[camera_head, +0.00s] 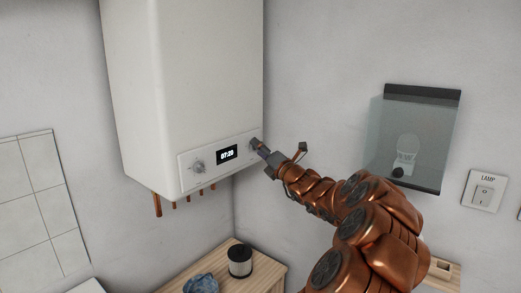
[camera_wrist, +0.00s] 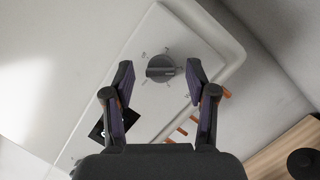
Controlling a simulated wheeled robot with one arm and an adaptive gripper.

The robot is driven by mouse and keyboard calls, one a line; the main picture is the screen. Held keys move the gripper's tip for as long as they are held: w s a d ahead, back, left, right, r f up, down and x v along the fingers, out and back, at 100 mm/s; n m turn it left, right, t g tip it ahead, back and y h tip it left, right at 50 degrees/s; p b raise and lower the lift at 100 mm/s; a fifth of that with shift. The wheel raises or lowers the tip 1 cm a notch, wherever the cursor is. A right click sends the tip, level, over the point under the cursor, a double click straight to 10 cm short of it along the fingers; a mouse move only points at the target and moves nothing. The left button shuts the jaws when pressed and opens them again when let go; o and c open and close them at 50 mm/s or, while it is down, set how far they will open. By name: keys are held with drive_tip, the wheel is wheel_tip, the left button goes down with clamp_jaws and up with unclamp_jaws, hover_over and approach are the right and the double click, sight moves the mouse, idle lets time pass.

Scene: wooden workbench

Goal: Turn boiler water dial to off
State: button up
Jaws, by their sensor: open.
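The white boiler (camera_head: 185,80) hangs on the wall, with a control panel (camera_head: 217,163) along its lower front. One round dial (camera_head: 198,167) is left of the panel's display. A second dial, grey with a raised grip bar, is at the panel's right end and shows in the wrist view (camera_wrist: 160,68); its bar lies roughly crosswise there. Small marks surround it, too small to read. My gripper (camera_head: 264,153) is at the panel's right end. In the wrist view my gripper (camera_wrist: 159,78) is open, with its fingers on either side of this dial, apart from it.
The black display (camera_head: 227,154) reads 07:20. Copper pipes (camera_head: 157,204) stick out below the boiler. A clear wall box (camera_head: 412,140) and a lamp switch (camera_head: 484,190) are to the right. A dark canister (camera_head: 240,262) stands on the wooden bench (camera_head: 262,275) below.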

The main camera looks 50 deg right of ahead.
clamp_jaws()
idle(0.4)
drive_tip(key=shift+n, duration=0.5)
drive_tip(key=n+y+b, duration=0.1)
drive_tip(key=n+y, duration=0.2)
drive_tip(key=n, duration=0.4)
drive_tip(key=n+y, duration=0.3)
drive_tip(key=n, duration=0.4)
drive_tip(key=n+y+b, duration=0.1)
drive_tip(key=n+y, duration=0.3)
drive_tip(key=n, duration=0.4)
drive_tip(key=shift+d+f+b, duration=0.15)
drive_tip(key=shift+d+b, duration=0.15)
drive_tip(key=shift+d, duration=0.05)
drive_tip(key=shift+n+g, duration=0.3)
